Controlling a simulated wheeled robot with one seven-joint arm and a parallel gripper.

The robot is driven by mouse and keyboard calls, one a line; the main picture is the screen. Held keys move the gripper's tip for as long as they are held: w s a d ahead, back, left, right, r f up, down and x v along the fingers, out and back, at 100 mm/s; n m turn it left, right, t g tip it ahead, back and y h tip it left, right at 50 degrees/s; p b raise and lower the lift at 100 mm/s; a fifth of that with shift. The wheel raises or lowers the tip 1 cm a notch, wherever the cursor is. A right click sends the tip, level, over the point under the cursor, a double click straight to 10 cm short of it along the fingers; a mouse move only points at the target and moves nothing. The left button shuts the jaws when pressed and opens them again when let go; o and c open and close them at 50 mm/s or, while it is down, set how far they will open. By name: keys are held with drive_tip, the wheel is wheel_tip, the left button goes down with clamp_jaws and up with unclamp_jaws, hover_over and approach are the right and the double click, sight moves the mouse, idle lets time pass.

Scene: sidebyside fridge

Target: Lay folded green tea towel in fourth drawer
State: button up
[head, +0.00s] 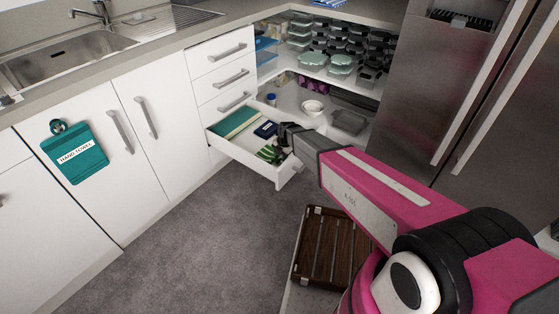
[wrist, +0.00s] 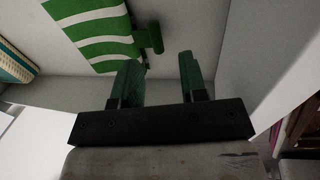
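The fourth drawer (head: 245,158), the lowest in the white stack, is pulled open. A folded green and white striped tea towel (wrist: 95,32) lies inside it. The towel also shows in the head view (head: 270,153), partly hidden by my gripper. My gripper (wrist: 160,75) is over the front right part of the drawer, its two green fingers apart with nothing between them. A green rounded piece (wrist: 150,40) sits at the towel's edge just beyond the fingers. In the head view my gripper (head: 284,137) points into the drawer beside the towel.
A green and cream cloth (head: 235,122) and a dark blue item (head: 265,130) also lie in the drawer. A brown slatted crate (head: 325,245) is low in front. Shelves with containers (head: 340,62) and a steel fridge (head: 425,85) stand right.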

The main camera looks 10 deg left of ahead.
drive_tip(key=v, duration=0.7)
drive_tip(key=s+d+r+m, duration=0.4)
drive_tip(key=d+m, duration=0.6)
drive_tip(key=d, duration=0.4)
drive_tip(key=s+d+r+m+h, duration=0.1)
drive_tip(key=s+d+r+m, duration=0.3)
drive_tip(key=d+m, duration=0.7)
drive_tip(key=s+d+r+m+h, duration=0.1)
drive_tip(key=s+d+r+m, duration=0.3)
drive_tip(key=d+m, duration=0.6)
drive_tip(key=s+d, duration=0.2)
drive_tip(key=d, duration=0.4)
drive_tip(key=shift+s+d+m+g, duration=0.25)
drive_tip(key=shift+d+m+g, duration=0.05)
drive_tip(key=shift+g, duration=0.1)
